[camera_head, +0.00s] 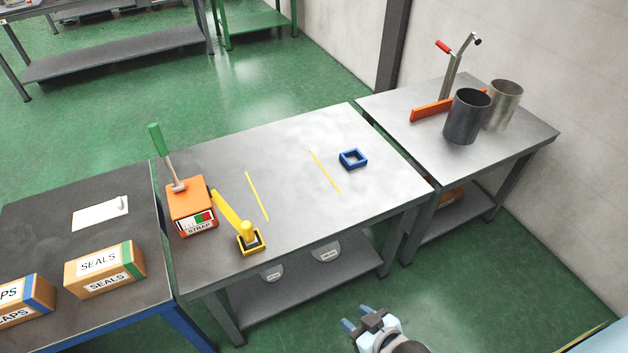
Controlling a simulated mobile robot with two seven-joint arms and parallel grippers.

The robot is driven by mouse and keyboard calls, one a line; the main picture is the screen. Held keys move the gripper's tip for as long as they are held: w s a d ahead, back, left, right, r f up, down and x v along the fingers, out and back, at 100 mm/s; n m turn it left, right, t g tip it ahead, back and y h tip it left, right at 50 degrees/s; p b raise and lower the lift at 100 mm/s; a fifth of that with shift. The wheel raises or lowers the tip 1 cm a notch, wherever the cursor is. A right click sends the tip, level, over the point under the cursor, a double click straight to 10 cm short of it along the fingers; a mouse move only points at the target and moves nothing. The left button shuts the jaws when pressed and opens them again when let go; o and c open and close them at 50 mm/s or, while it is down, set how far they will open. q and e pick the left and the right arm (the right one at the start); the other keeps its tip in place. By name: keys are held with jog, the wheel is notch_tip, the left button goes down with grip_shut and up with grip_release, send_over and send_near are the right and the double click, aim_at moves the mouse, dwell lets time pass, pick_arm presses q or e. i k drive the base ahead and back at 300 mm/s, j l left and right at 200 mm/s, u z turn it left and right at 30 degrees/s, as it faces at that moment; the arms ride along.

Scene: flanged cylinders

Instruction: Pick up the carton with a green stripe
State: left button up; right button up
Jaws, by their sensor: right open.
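The carton with a green stripe (105,269) is a brown box with white labels reading SEALS. The green stripe runs over its right end. It sits on the dark table at the left, apart from any gripper. My right gripper (358,318) shows at the bottom centre, with blue fingertips apart and nothing between them. It is in front of the middle table, far to the right of the carton. My left gripper is not in view.
A CAPS carton with a blue stripe (26,299) stands left of the SEALS carton. A white plate (100,214) lies behind it. The middle table (300,200) holds an orange STRAP device (191,205), a yellow-handled tool (247,238) and a blue square frame (353,158). Cylinders (466,118) stand at right.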

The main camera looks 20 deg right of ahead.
aim_at(88, 277)
jog(key=i+l+u, duration=0.15)
jog(key=i, duration=0.35)
jog(key=i+l+u, duration=0.15)
jog(key=i+l, duration=0.3)
jog(key=u, duration=2.25)
jog(key=i+l, duration=0.05)
jog(key=l, duration=0.05)
